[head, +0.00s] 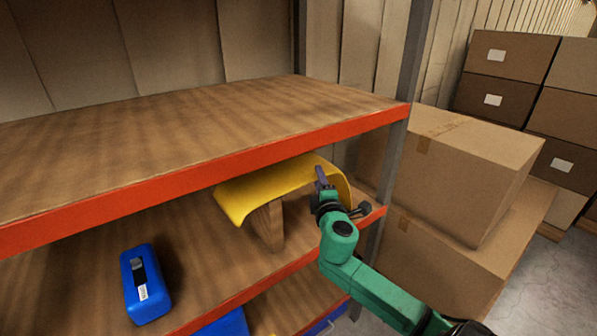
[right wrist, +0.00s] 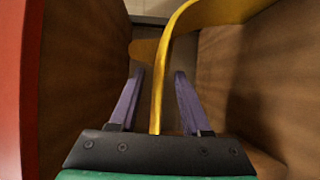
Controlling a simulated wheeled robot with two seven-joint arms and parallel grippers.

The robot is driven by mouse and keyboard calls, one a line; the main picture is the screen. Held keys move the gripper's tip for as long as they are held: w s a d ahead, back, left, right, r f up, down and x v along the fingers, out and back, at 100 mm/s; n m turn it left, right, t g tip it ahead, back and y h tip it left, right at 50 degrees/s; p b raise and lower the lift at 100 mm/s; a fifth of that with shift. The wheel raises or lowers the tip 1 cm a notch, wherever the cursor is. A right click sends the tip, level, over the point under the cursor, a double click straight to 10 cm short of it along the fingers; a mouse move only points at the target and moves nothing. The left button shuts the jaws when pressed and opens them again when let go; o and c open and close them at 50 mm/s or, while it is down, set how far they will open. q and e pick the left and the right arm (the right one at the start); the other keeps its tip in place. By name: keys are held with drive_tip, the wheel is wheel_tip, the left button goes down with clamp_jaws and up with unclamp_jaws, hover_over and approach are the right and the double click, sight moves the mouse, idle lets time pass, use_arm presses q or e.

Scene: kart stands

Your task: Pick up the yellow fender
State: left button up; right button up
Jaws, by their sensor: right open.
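The yellow fender (head: 262,188) is a curved sheet on the middle shelf, resting over a wooden stand (head: 267,224). In the head view my right gripper (head: 322,178) is at the fender's right end, and it hides part of that end. In the right wrist view my right gripper (right wrist: 158,88) is open, with one purple finger on each side of the fender's edge (right wrist: 159,85). A gap shows between the edge and each finger. My left gripper is not in view.
An orange-edged upper shelf (head: 190,178) is close above the fender. A blue case (head: 145,284) lies on the middle shelf (head: 205,262) to the left. A grey rack post (head: 397,150) and cardboard boxes (head: 465,165) stand to the right.

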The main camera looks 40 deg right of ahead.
drive_tip(key=x, duration=0.2)
drive_tip(key=p+x, duration=0.1)
drive_tip(key=x, duration=0.1)
drive_tip(key=shift+w+a+r, duration=0.1)
drive_tip(key=shift+r, duration=0.2)
drive_tip(key=shift+w+f, duration=0.1)
drive_tip(key=shift+f, duration=0.05)
clamp_jaws()
idle(0.8)
